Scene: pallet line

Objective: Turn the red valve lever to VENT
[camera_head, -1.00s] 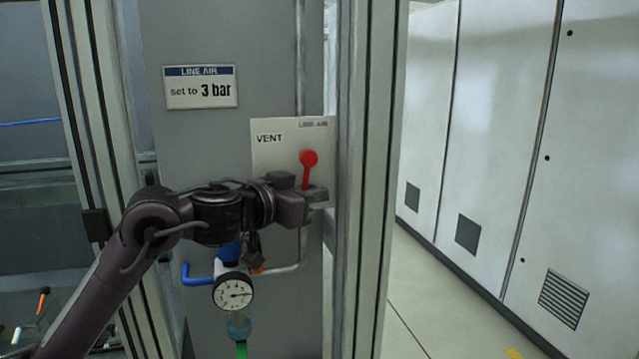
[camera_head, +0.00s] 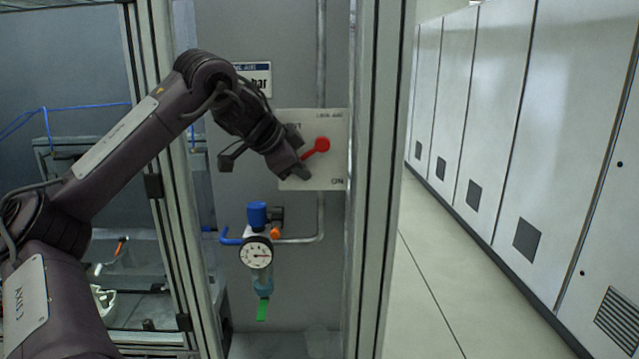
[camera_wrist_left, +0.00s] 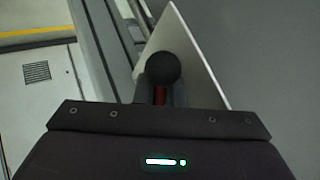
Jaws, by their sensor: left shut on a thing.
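The red valve lever (camera_head: 322,145) is on a pale plate (camera_head: 325,178) fixed to the grey panel. Its round red hub is at the upper right, and its arm slants down and left into my left gripper (camera_head: 302,167). My left gripper is shut on the lever's arm, and its fingers hide the lever's end. In the left wrist view, a bit of red lever (camera_wrist_left: 160,95) shows between the fingers, below a dark round shape (camera_wrist_left: 163,68). My right gripper is out of view.
A pressure gauge (camera_head: 256,253) with a blue-capped regulator (camera_head: 258,214) and pipes sits below the plate. A metal frame post (camera_head: 376,200) stands close on the right. A sign (camera_head: 256,80) above is partly covered by my arm. Floor (camera_head: 440,290) beyond the post is clear.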

